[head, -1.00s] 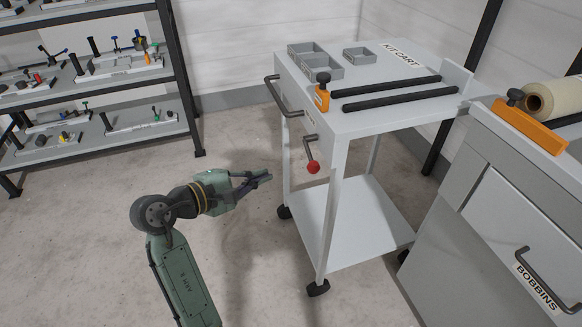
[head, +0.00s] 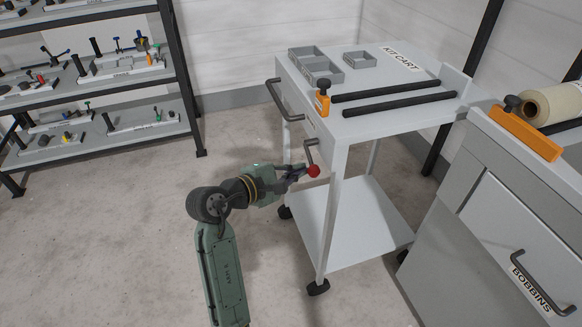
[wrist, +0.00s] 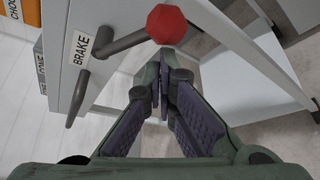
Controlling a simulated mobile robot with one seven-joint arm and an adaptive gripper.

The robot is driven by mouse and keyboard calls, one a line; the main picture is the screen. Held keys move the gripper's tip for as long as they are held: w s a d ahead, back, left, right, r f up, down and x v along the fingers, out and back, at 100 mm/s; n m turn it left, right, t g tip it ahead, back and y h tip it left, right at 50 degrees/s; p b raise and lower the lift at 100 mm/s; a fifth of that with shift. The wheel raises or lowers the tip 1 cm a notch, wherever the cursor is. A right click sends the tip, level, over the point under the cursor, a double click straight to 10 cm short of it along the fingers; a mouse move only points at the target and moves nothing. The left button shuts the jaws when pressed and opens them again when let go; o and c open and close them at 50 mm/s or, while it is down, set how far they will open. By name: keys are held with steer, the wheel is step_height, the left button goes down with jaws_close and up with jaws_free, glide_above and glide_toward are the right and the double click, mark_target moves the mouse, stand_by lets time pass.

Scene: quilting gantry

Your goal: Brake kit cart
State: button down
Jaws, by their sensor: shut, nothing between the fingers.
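The white kit cart (head: 350,244) stands on casters right of my arm. Its brake lever (head: 308,152) hangs on the near left side, with a red ball knob (head: 313,171) at its lower end. In the wrist view, the red knob (wrist: 167,24) is just beyond the fingertips, and a BRAKE label (wrist: 80,48) is beside the lever pivot. My gripper (head: 300,173) is shut and empty, its fingertips close beside the knob; it also shows in the wrist view (wrist: 164,92). I cannot tell whether the tips touch the knob.
A push handle (head: 283,100) juts from the cart's left end. Grey bins (head: 322,72), black rails (head: 400,108) and an orange clamp (head: 322,104) are on its top. A BOBBINS cabinet (head: 500,215) stands close on the right. Shelves (head: 140,80) stand at back left; the floor between is clear.

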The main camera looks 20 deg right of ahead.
stand_by(0.3)
steer(key=s+r+p, duration=0.1)
steer(key=r+p, duration=0.1)
steer(key=p, duration=0.4)
steer(key=shift+s+p, duration=0.35)
steer(key=shift+f, duration=0.2)
